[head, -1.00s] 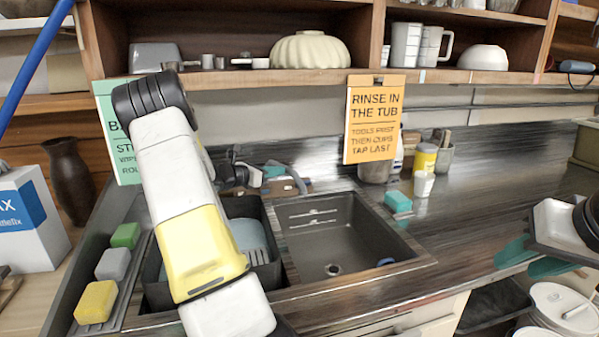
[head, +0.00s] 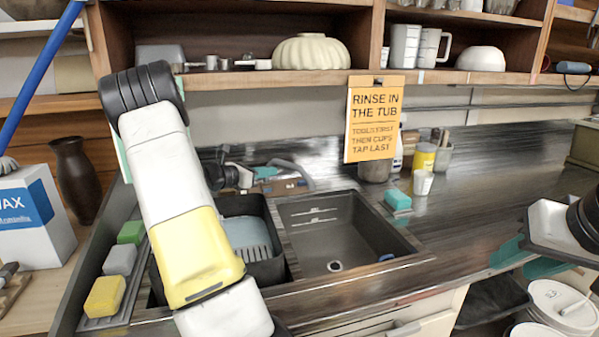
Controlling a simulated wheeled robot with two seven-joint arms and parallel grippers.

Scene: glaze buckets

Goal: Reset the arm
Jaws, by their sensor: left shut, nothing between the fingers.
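My left arm (head: 180,190), white and yellow with a black joint at its top, crosses the left of the head view in front of the sink. What looks like my left gripper (head: 240,177), dark and small, shows just right of this arm, near the tap; it is shut and empty. The arm hides part of it.
The sink (head: 322,235) is open below the tap (head: 292,172). Yellow, grey and green sponges (head: 104,296) lie at left. A yellow sign (head: 374,120) hangs from the shelf (head: 260,80). The counter (head: 490,170) is clear farther right.

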